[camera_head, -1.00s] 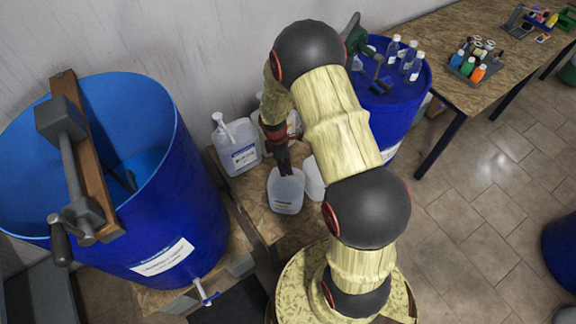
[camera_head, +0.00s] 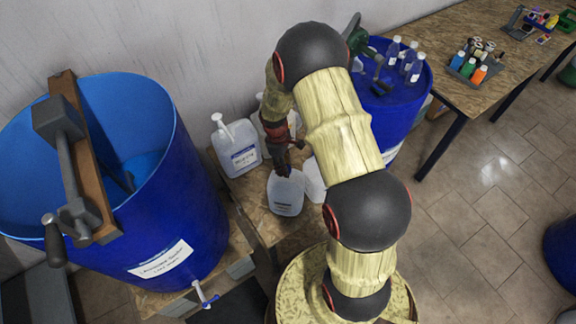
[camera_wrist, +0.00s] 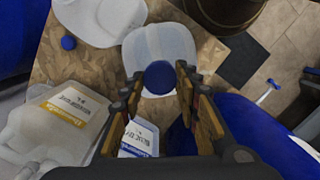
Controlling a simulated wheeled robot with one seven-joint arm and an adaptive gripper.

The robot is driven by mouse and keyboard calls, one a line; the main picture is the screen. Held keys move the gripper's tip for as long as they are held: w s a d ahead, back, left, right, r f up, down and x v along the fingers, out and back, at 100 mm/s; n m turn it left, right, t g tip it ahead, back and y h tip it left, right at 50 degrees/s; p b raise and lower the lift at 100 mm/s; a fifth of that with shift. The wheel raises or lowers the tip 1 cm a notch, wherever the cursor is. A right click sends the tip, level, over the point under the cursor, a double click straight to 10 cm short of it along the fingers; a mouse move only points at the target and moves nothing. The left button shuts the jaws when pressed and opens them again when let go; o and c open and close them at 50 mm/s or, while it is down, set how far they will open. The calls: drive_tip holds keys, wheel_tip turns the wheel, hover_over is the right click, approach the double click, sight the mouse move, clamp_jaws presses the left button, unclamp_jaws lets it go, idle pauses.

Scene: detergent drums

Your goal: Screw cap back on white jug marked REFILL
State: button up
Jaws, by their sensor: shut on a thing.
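A translucent white jug (camera_head: 286,197) stands on the wooden stand (camera_head: 262,228). Its front marking is too small to read. My gripper (camera_head: 283,171) points down at its top. In the wrist view my gripper (camera_wrist: 160,82) is shut on a blue cap (camera_wrist: 160,77), which sits between the fingers over the top of the white jug (camera_wrist: 160,44). The neck is hidden under the cap, so I cannot tell whether the cap is seated on it. A second white jug (camera_wrist: 100,18) stands beside it, also in the head view (camera_head: 314,180).
Another blue cap (camera_wrist: 68,43) lies on the wood near the second jug. A white pump bottle (camera_head: 235,148) stands close behind on the left. A large blue drum (camera_head: 150,215) is at left, and another blue drum (camera_head: 395,105) with bottles on top is behind my arm.

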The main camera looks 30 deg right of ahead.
drive_tip(key=shift+f, duration=0.1)
drive_tip(key=m, duration=0.5)
drive_tip(key=shift+m+y+b, duration=0.3)
drive_tip(key=shift+m+b, duration=0.1)
drive_tip(key=o, duration=1)
drive_tip(key=shift+o, duration=0.2)
drive_tip(key=n, duration=0.2)
drive_tip(key=n+p, duration=0.1)
drive_tip(key=shift+r+n, duration=0.2)
drive_tip(key=shift+n, duration=0.2)
drive_tip(key=shift+f+n, duration=0.1)
drive_tip(key=shift+n, duration=0.9)
